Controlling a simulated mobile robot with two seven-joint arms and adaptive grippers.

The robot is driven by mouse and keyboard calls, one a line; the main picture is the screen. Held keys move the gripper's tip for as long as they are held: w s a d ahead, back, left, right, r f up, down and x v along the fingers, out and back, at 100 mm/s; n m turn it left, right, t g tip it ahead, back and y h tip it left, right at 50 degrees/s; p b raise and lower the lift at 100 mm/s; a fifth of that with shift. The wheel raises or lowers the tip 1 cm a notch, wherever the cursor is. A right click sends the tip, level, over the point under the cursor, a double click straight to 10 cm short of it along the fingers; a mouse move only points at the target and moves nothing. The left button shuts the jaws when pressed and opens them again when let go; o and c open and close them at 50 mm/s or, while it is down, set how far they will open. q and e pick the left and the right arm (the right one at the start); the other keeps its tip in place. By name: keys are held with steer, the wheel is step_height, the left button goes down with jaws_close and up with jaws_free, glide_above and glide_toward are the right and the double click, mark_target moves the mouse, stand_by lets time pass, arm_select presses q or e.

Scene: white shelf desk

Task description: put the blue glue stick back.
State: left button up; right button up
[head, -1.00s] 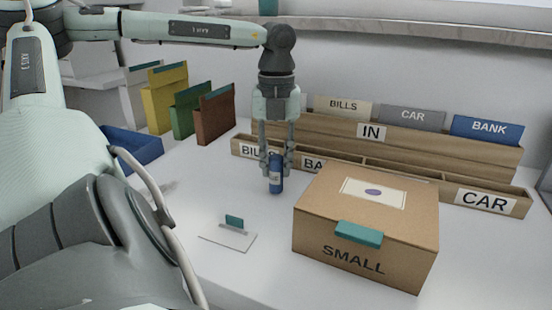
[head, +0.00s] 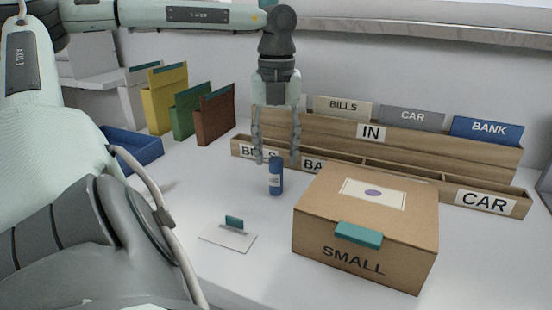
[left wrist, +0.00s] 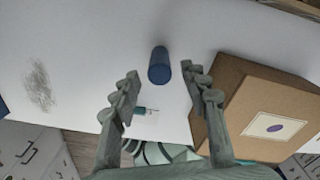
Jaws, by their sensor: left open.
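The blue glue stick (head: 275,177) stands upright on the white desk, left of the cardboard box, with a pale label on its side. It also shows in the left wrist view (left wrist: 159,66), seen from above, beyond the fingertips. My left gripper (head: 277,160) is open and empty, pointing down above and slightly behind the glue stick, its fingers spread and apart from it. In the left wrist view its two fingers (left wrist: 160,80) are wide apart. My right gripper is not in view.
A cardboard box (head: 335,255) marked SMALL stands right of the glue stick. The wooden IN organizer (head: 440,150) runs behind. A blue tray (head: 137,152) and several upright folders (head: 216,115) are at left. A white card (head: 228,237) lies in front.

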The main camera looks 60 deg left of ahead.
arm_select(q)
step_height(320, 180, up, 9)
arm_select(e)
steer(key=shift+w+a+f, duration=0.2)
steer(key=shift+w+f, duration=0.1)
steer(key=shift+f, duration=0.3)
arm_select(q)
steer(key=shift+r, duration=0.1)
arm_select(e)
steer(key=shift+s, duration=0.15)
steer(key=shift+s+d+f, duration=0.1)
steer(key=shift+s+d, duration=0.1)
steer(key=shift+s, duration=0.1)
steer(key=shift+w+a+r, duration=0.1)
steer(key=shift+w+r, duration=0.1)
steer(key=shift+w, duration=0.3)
